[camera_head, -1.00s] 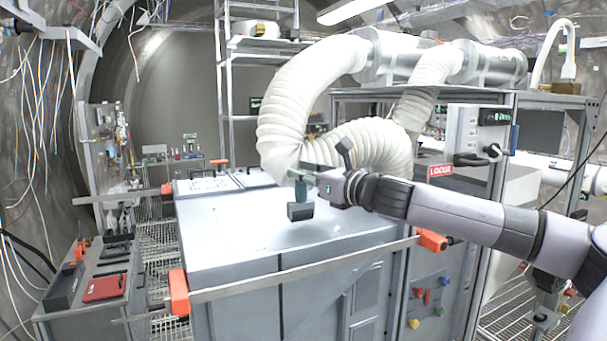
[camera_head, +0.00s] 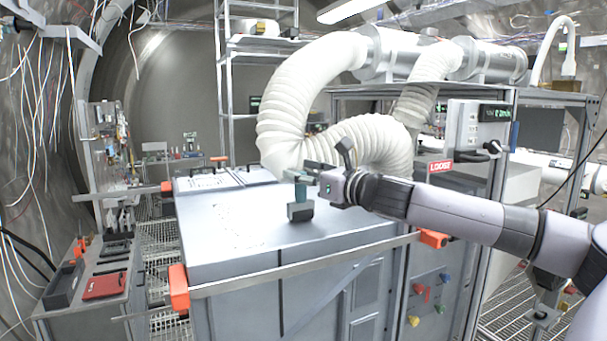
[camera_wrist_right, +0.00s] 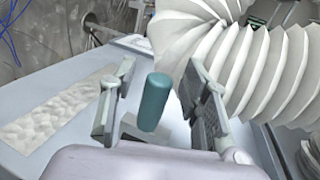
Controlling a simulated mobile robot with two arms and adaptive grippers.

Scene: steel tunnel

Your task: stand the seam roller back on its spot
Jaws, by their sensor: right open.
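The seam roller has a teal upright handle (camera_head: 300,193) and a dark grey block-like lower part (camera_head: 300,212). It stands upright on the pale metal cabinet top (camera_head: 235,232). My right gripper (camera_head: 303,178) is around the upper handle, coming from the right. In the right wrist view the teal handle (camera_wrist_right: 153,102) stands between the two fingers of my right gripper (camera_wrist_right: 155,100), with a gap on each side. The fingers are open. The roller's spot cannot be made out under it. My left gripper is not in view.
Big white ribbed hoses (camera_head: 290,105) hang close behind my right gripper. A textured pale strip (camera_wrist_right: 65,105) lies on the cabinet top, left of the roller. Orange-ended rails (camera_head: 178,289) border the cabinet. The top's front left is clear.

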